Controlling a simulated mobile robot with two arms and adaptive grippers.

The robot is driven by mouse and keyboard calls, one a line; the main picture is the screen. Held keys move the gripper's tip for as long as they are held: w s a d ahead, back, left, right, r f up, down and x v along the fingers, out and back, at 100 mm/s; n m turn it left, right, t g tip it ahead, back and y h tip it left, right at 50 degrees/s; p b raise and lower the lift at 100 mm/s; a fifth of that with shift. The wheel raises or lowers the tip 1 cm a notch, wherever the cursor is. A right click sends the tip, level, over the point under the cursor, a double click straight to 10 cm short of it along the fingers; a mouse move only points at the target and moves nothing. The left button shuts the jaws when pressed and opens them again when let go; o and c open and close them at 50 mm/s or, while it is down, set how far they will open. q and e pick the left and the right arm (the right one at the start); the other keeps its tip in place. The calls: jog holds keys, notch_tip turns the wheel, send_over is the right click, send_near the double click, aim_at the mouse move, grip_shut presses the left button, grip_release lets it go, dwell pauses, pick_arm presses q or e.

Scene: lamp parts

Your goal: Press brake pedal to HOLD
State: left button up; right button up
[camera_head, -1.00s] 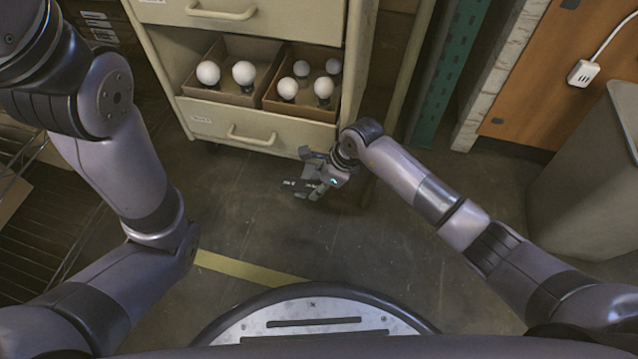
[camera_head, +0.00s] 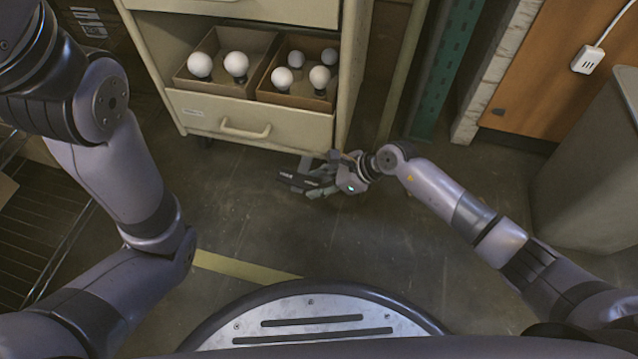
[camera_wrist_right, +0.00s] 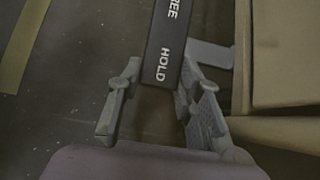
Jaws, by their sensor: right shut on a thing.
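The brake pedal (camera_head: 290,178) is a dark bar with white lettering, low at the front right bottom of the cream drawer cart (camera_head: 255,122). In the right wrist view the pedal (camera_wrist_right: 168,45) shows the word HOLD near its close end and part of another word, ending in REE, farther along. My right gripper (camera_head: 322,185) is low over the floor at the pedal. In the wrist view its two fingers (camera_wrist_right: 155,105) stand on either side of the HOLD end, and it is shut on the pedal. My left arm shows at the left, but its gripper is out of view.
The cart's open shelf holds two cardboard boxes (camera_head: 228,87) with white bulbs. A teal post (camera_head: 440,75) and a grey bin (camera_head: 590,165) stand at the right. A wire rack (camera_head: 50,225) is at the left.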

jog(key=o, duration=1.2)
jog(key=shift+c, duration=0.2)
jog(key=v, duration=1.2)
jog(key=shift+s+f, duration=0.1)
